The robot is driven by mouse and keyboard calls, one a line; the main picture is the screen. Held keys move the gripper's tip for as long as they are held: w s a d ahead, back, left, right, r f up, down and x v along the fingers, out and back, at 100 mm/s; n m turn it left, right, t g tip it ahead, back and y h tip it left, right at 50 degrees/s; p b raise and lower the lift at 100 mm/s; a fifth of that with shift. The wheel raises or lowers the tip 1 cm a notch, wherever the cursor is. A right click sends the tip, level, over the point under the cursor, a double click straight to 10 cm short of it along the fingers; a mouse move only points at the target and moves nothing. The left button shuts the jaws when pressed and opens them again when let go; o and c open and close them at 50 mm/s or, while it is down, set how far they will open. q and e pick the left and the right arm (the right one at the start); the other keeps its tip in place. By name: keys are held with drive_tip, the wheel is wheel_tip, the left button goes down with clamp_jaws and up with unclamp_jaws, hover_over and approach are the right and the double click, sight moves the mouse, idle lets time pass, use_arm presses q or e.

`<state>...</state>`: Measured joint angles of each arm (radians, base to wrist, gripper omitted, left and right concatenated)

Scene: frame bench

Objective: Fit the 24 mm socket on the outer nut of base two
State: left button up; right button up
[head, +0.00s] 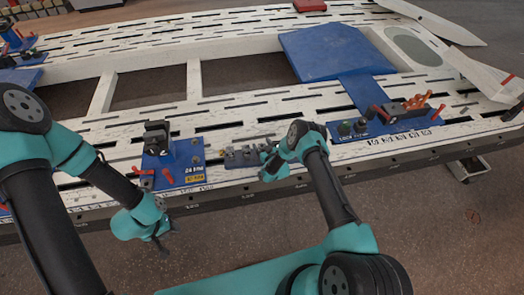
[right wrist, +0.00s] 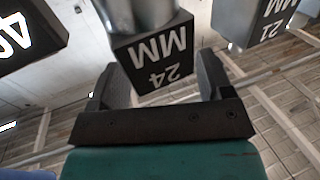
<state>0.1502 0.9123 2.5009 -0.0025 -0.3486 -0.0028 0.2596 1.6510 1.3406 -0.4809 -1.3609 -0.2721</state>
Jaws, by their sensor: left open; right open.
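The 24 mm socket (right wrist: 152,52) has a black block marked "24 MM" under a silver cylinder. In the right wrist view it stands between the two fingers of my right gripper (right wrist: 157,80), which is open around it. In the head view my right gripper (head: 267,154) is at the right end of the dark socket rack (head: 236,158). A blue base plate (head: 188,161) with a yellow "24 mm" label stands left of the rack; I cannot read a base number. Its nuts are too small to tell apart. My left gripper (head: 158,238) is open and empty, in front of the bench edge.
A 21 mm socket (right wrist: 262,22) stands to the right of the 24 mm one, and another marked block (right wrist: 30,32) to the left. Another blue base (head: 388,124) with red and orange parts is at the right. A blue panel (head: 330,52) lies behind on the slotted bench.

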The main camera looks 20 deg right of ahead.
drive_tip(key=shift+c, duration=0.5)
drive_tip(key=c, duration=0.8)
drive_tip(key=shift+o, duration=0.2)
drive_tip(key=shift+r, duration=0.15)
drive_tip(key=shift+r, duration=0.55)
wheel_tip(320, 180, up, 2)
drive_tip(key=shift+r, duration=0.25)
drive_tip(key=s+a, duration=0.1)
drive_tip(key=s, duration=0.4)
drive_tip(key=s+a, duration=0.2)
drive_tip(key=s, duration=0.3)
drive_tip(key=s+a+r, duration=0.1)
drive_tip(key=s, duration=0.4)
drive_tip(key=shift+s+a, duration=0.2)
drive_tip(key=shift+a, duration=0.1)
drive_tip(key=shift+r, duration=0.1)
